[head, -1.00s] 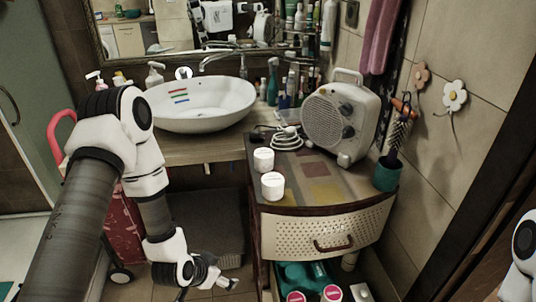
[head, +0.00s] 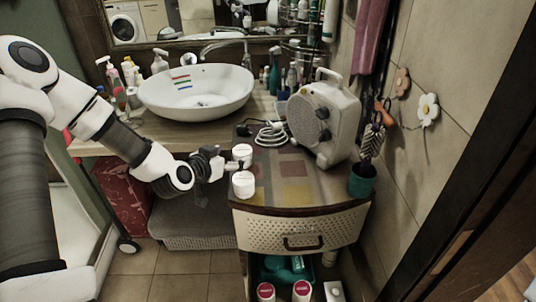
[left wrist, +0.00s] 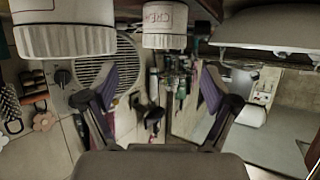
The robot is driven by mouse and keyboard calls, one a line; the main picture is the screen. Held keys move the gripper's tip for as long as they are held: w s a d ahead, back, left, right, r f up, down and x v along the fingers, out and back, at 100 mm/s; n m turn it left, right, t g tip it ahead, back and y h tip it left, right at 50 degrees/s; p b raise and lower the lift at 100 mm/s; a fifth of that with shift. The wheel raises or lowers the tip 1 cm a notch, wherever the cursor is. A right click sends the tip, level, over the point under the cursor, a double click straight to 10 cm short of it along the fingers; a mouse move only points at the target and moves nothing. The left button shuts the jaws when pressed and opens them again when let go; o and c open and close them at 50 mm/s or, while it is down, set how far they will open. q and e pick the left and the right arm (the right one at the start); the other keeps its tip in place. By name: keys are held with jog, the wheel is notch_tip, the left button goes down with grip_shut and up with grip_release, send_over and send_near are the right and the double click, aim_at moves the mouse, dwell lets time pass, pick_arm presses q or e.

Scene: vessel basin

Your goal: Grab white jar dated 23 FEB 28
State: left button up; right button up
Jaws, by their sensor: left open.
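Two white jars stand on the left edge of the cabinet top in the head view, a rear jar (head: 242,152) and a front jar (head: 243,184). Their dates are not readable. My left gripper (head: 232,166) is open and empty, just left of the jars. In the left wrist view, which looks upside down, one jar (left wrist: 165,24) with faint red print is ahead, above the open fingers (left wrist: 158,92). A larger-looking jar (left wrist: 66,28) is at upper left. No jar is visibly between the fingers. My right gripper is out of view.
A fan heater (head: 323,125) and coiled white cable (head: 271,134) stand behind the jars on the cabinet top (head: 300,190). A teal cup (head: 363,180) is at its right edge. The basin (head: 196,92) is at back left.

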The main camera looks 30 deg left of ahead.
aim_at(240, 152)
pick_arm(q)
jog(key=x, duration=0.8)
jog(key=shift+s+a+f, duration=0.15)
jog(key=shift+s+f, duration=0.05)
jog(key=shift+f, duration=0.1)
jog(key=shift+s+a, duration=0.1)
jog(key=shift+a, duration=0.05)
jog(key=shift+s, duration=0.1)
jog(key=c, duration=0.4)
jog(key=shift+r, duration=0.1)
jog(key=c, duration=0.9)
